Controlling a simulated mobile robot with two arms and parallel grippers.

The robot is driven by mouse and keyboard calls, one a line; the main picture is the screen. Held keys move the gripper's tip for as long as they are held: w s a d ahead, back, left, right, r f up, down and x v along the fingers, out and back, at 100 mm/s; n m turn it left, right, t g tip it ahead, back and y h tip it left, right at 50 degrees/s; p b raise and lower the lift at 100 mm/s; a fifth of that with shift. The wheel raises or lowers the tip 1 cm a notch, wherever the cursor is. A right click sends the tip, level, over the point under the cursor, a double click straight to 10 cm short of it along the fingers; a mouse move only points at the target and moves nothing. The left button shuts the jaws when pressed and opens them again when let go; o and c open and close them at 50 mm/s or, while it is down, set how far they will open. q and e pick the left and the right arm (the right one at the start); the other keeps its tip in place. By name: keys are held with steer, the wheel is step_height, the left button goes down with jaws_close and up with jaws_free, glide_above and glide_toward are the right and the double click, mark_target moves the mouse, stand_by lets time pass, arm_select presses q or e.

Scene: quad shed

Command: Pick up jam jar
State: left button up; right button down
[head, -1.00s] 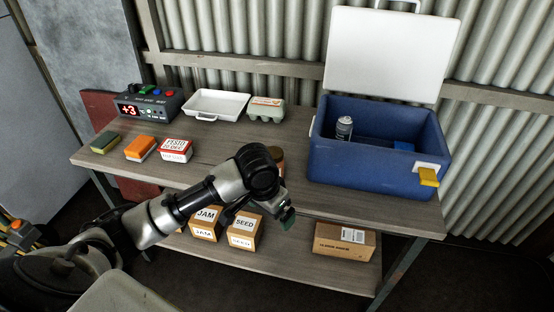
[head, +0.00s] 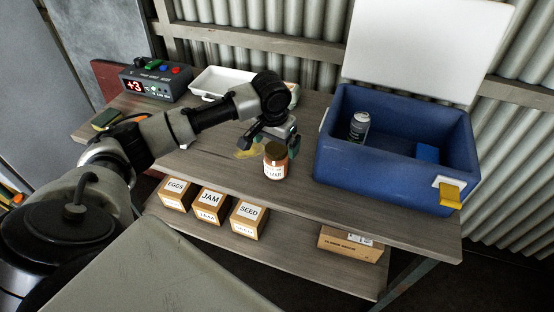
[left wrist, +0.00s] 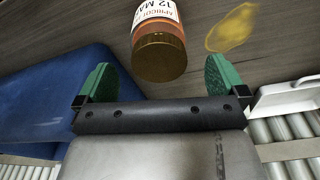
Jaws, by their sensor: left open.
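The jam jar (head: 275,161) stands upright on the table top, with a brown lid and a white label. In the left wrist view the jar (left wrist: 159,42) lies just beyond the fingertips, between the lines of the two fingers. My left gripper (head: 270,146) is open, with green finger pads, close behind and above the jar in the head view. The left wrist view shows both fingers of the gripper (left wrist: 162,78) spread wide with nothing between them. My right gripper is not in view.
A blue cooler (head: 335,150) with its lid up holds a can (head: 359,126), right of the jar. A white tray (head: 205,84) and a display box (head: 152,82) stand at the back left. A yellow stain (head: 246,153) marks the table (head: 225,170). Boxes, including JAM (head: 209,204), sit on the lower shelf.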

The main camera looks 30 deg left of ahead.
mark_target(276, 147)
arm_select(q)
step_height(276, 147, down, 4)
steer(key=shift+w+r, duration=0.1)
steer(key=shift+w+f, duration=0.1)
steer(key=shift+f, duration=0.2)
steer(key=shift+c, duration=1.4)
steer(key=c, duration=1)
steer(key=shift+r, duration=0.1)
steer(key=shift+c, duration=0.6)
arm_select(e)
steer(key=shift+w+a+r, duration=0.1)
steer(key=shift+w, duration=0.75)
